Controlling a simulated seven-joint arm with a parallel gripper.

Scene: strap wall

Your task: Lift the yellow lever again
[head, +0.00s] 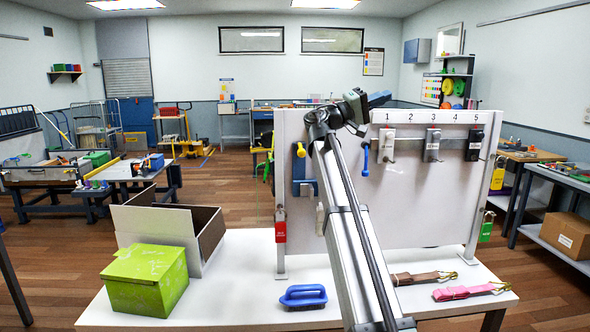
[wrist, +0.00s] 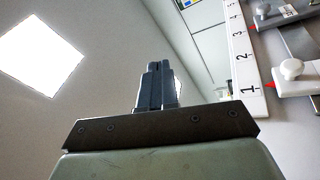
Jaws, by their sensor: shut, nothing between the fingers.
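In the head view my gripper (head: 385,97) is raised above the top edge of the white strap wall (head: 430,200), near number 1. It is shut and empty. In the wrist view the closed fingers (wrist: 157,68) point up toward the ceiling, touching nothing. A yellow knob (head: 301,150) shows above a blue bracket on the wall's left part. A yellow piece (head: 497,176) shows at the wall's right edge. I cannot tell for certain which is the yellow lever. My arm crosses in front of the wall and hides part of it.
A blue hook (head: 365,160) and a red padlock (head: 280,226) hang left. On the table are a green box (head: 146,278), an open carton (head: 155,220), a blue-handled brush (head: 303,296) and brown and pink straps (head: 465,292).

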